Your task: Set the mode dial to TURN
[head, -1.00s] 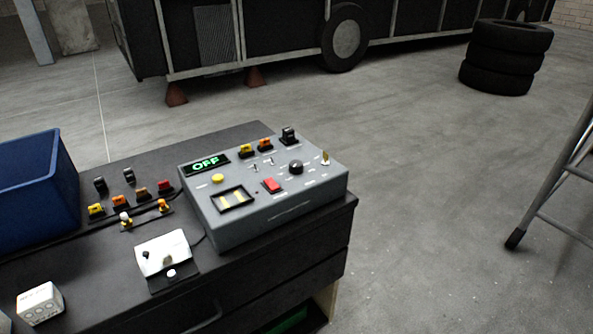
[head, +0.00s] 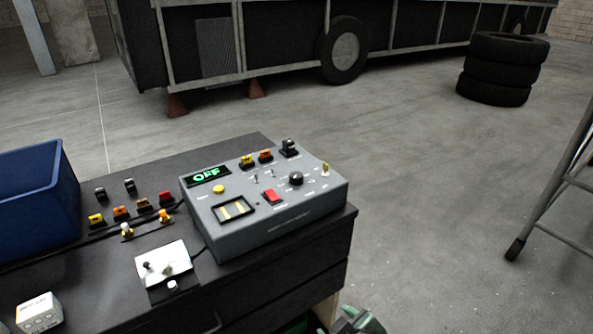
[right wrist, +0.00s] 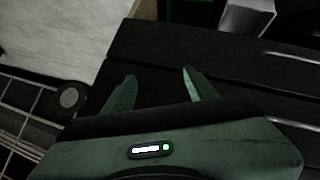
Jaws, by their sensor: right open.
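The grey control box (head: 270,222) sits on the dark bench. A round black knob (head: 296,179), apparently the mode dial, is on its sloped top, right of the red switch (head: 272,196). The small marks around the knob are too small to read. A green-lit display (head: 207,174) reads OFF. My right gripper (right wrist: 158,72) is open and empty in the right wrist view, in front of the dark drawers. In the head view, only a green part of it shows at the bottom edge, below and well apart from the box. My left gripper is not in view.
A blue bin (head: 40,205) stands at the bench's left. Several small switches, a white plate with knobs (head: 165,262) and a white carton (head: 39,312) lie on the bench (head: 240,146). A ladder (head: 550,205) stands at right. The floor between is clear.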

